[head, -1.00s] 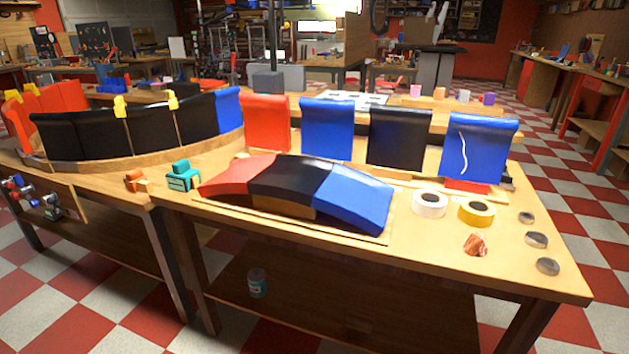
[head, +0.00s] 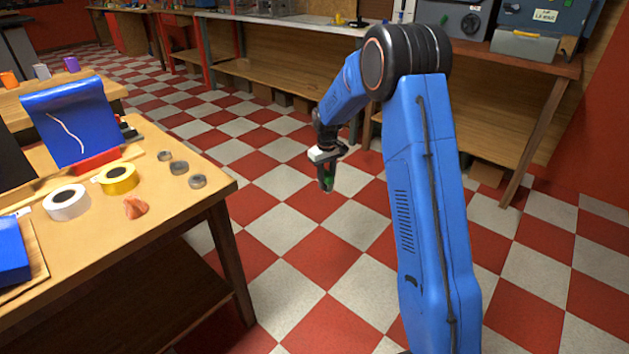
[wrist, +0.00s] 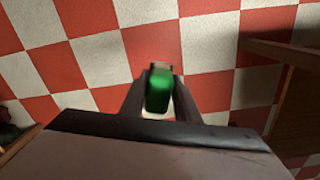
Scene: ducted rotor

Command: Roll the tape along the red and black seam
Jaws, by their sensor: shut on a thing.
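My gripper (head: 328,172) hangs over the checkered floor, to the right of the bench and clear of it. It is shut on a small green object (wrist: 158,92), which shows between the fingers in the wrist view; what it is exactly I cannot tell. A white tape roll (head: 66,203) and a yellow tape roll (head: 118,178) lie flat on the bench at left. The blue end of the curved panel piece (head: 12,252) shows at the left edge. Its red and black parts, and the seam between them, are out of view.
The wooden bench (head: 130,225) has its right corner near the arm. Several small grey discs (head: 178,168) and a copper-coloured lump (head: 135,208) lie on it. A blue panel (head: 72,120) stands behind the rolls. Open floor lies between this bench and the far workbenches (head: 290,50).

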